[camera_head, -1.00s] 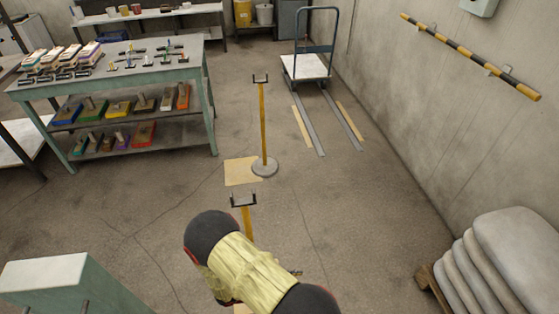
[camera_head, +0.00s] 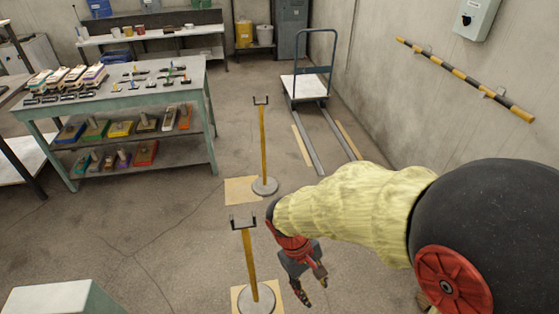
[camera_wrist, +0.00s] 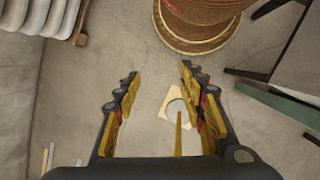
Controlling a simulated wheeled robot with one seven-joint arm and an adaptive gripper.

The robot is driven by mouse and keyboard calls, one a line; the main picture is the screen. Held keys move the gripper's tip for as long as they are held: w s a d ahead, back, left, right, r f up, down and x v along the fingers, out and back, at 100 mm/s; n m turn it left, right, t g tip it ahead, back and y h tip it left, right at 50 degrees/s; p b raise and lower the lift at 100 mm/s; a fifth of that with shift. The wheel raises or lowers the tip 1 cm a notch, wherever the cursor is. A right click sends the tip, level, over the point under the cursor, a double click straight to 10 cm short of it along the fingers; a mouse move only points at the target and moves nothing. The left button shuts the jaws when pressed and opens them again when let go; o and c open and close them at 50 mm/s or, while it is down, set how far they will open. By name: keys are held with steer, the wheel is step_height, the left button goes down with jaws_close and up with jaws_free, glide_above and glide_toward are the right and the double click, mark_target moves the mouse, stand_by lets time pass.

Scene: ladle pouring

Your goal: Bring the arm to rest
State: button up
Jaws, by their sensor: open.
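My arm reaches in from the right in the head view, in a pale yellow sleeve. My gripper (camera_head: 312,287) hangs at its end, pointing down, to the right of the nearer yellow stand (camera_head: 250,262). In the wrist view my gripper (camera_wrist: 160,72) shows its two fingers spread wide, with nothing between the tips but floor further off. The nearer stand has an empty forked top and a round base. A yellow post on a round base (camera_wrist: 177,108) shows beyond the fingers in the wrist view.
A farther stand (camera_head: 263,150) also has an empty fork. A green workbench (camera_head: 130,98) with tools is at left, a platform trolley (camera_head: 303,87) at the back. The wrist view shows a cable spool (camera_wrist: 200,22) and stacked sacks (camera_wrist: 38,14). Open floor lies between.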

steer(key=s+d+r+m+t+y+p, duration=0.1)
steer(key=d+r+m+t, duration=0.1)
steer(key=r, duration=0.6)
steer(key=s+d+r+m+t+y+p, duration=0.1)
steer(key=s+d+r+m+t, duration=0.1)
steer(key=d+r, duration=0.3)
steer(key=s+d+r+m+t+y+p, duration=0.1)
steer(key=s+d+r+m+t, duration=0.1)
steer(key=r, duration=0.9)
steer(key=shift+d+r+m+t, duration=0.3)
steer(key=shift+d+m+t, duration=0.2)
steer(key=shift+d+t, duration=0.2)
